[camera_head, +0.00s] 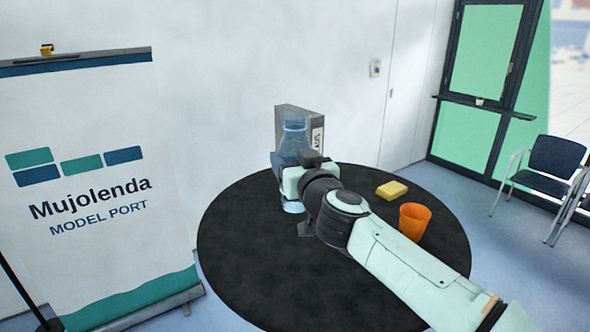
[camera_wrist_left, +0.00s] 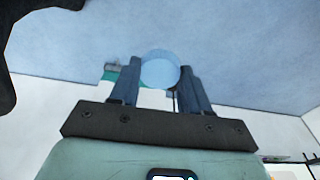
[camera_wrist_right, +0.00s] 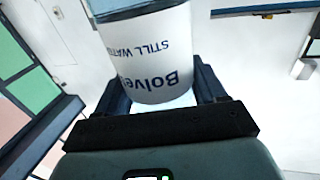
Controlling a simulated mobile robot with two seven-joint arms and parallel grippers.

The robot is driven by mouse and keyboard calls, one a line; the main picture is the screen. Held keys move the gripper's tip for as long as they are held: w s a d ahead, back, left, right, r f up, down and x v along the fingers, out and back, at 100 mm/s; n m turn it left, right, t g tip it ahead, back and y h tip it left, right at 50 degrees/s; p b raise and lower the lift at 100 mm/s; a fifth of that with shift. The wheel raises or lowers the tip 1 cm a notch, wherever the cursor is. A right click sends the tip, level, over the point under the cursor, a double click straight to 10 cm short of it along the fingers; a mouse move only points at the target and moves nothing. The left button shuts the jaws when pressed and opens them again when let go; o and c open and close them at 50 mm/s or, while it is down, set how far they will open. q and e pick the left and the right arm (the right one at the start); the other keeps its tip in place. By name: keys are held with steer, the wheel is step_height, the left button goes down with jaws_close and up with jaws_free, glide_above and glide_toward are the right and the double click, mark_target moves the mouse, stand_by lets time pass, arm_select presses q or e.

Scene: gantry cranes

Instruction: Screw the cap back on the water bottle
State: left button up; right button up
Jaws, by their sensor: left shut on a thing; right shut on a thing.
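The clear blue water bottle (camera_head: 293,140) stands upright over the back of the round black table (camera_head: 255,260). I cannot tell whether its base touches the tabletop. My right gripper (camera_head: 291,183) is around the bottle's lower body and hides part of it. In the right wrist view the bottle's white label (camera_wrist_right: 150,60) sits between the fingers of this gripper, which is shut on the bottle. In the left wrist view my left gripper (camera_wrist_left: 160,78) is shut on the round light-blue cap (camera_wrist_left: 160,68). The left gripper and the cap are not in the head view.
A dark box (camera_head: 313,124) stands behind the bottle. A yellow block (camera_head: 391,189) and an orange cup (camera_head: 414,221) are on the table's right side, beyond my right arm. The table's left and front are clear. A banner (camera_head: 95,120) stands at left, chairs (camera_head: 555,160) at right.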

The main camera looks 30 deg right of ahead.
mark_target(295, 146)
steer(key=shift+r, duration=1.5)
steer(key=o, duration=0.5)
steer(key=shift+s, duration=0.1)
steer(key=c, duration=0.8)
steer(key=shift+o, duration=0.2)
